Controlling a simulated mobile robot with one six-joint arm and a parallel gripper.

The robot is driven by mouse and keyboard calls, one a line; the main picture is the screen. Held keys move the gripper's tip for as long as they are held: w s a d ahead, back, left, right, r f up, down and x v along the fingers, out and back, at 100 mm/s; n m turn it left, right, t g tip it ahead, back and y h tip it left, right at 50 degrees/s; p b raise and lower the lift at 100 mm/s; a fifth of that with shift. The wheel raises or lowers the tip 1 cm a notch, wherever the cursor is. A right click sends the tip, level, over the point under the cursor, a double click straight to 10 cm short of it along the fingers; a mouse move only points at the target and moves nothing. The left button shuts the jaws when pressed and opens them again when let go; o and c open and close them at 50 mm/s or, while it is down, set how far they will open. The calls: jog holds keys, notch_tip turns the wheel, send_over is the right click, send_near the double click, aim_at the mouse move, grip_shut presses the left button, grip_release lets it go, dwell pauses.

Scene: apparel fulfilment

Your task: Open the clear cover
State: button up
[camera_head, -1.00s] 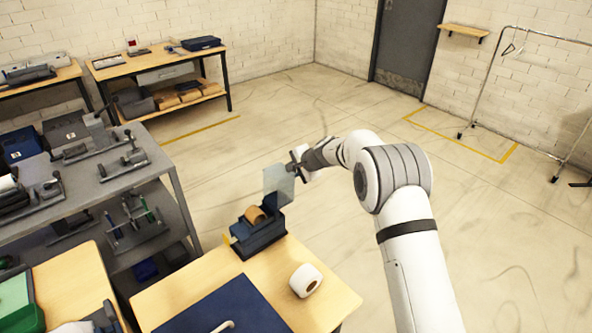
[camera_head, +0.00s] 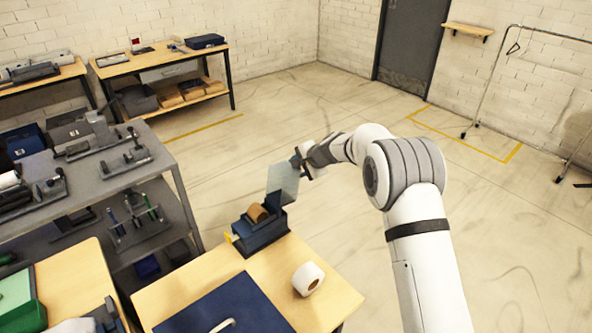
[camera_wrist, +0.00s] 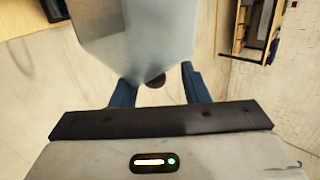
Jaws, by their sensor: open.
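The clear cover (camera_head: 284,181) stands raised, roughly upright, above the back of the dark blue dispenser (camera_head: 260,232) that holds a brown tape roll (camera_head: 258,213). My gripper (camera_head: 299,163) is at the cover's upper right edge. In the wrist view the clear cover (camera_wrist: 135,35) fills the upper middle, in front of the fingers. My gripper's two blue fingers (camera_wrist: 158,88) are apart, with a dark round knob (camera_wrist: 155,81) on the cover between them. I cannot tell whether either finger touches the knob. The cover's hinge is not clear to see.
A white roll (camera_head: 308,279) and a dark blue mat (camera_head: 225,308) lie on the wooden table (camera_head: 338,297). A grey shelf unit (camera_head: 163,158) with tools stands at left. Open floor (camera_head: 490,250) lies behind and right of the table.

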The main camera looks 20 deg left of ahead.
jog(key=b+v, duration=0.1)
jog(key=v, duration=0.5)
jog(key=shift+s, duration=0.1)
